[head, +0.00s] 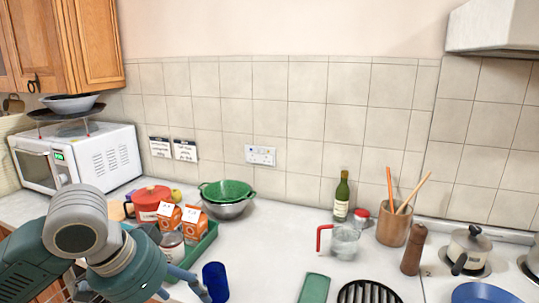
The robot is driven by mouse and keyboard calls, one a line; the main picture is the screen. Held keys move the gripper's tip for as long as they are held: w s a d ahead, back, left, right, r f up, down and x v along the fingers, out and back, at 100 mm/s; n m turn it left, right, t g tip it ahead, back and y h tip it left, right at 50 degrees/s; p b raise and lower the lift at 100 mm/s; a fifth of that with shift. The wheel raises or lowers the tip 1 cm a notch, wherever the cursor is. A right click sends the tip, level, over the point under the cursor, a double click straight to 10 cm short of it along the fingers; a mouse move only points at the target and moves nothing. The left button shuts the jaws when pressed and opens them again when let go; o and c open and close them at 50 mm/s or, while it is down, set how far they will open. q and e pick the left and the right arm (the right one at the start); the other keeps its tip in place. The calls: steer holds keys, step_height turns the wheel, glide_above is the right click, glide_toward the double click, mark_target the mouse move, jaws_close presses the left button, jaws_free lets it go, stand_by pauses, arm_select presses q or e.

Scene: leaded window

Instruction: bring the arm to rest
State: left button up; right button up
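My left arm enters from the lower left of the head view, in front of the counter. Its gripper (190,282) is only partly visible beyond the teal wrist, close to a dark blue cup (215,282). I cannot tell whether it touches the cup or whether its fingers are open or shut. Nothing is clearly seen held in it. My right arm and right gripper are not in view.
A green tray (207,243) with orange-and-white cartons (194,224) and a jar (172,246) lies just behind the arm. A red pot (150,200), green colander (227,191), glass jug (345,242) and bottle (341,197) stand further back. Mid-counter is clear.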

arm_select(q)
steer(key=s+d+f+n+h, duration=0.15)
steer(key=d+f, duration=0.25)
steer(key=f, duration=0.4)
steer(key=s+d+f+m, duration=0.15)
steer(key=d+f, duration=0.25)
steer(key=f, duration=0.4)
steer(key=s+a+f+n+y, duration=0.2)
steer(key=s+a+f+n, duration=0.1)
steer(key=s+a+f, duration=0.4)
steer(key=s+a+f+n+y, duration=0.2)
steer(key=s+a+f+n, duration=0.15)
steer(key=s+f, duration=0.4)
step_height(320, 180, down, 22)
steer(key=s+g, duration=0.1)
steer(key=s, duration=0.1)
steer(key=s+a+f, duration=0.2)
steer(key=s+f, duration=0.7)
steer(key=s+a+f+g, duration=0.1)
steer(key=s+f, duration=0.8)
steer(key=shift+a+f+m, duration=0.35)
steer(key=shift+s, duration=0.1)
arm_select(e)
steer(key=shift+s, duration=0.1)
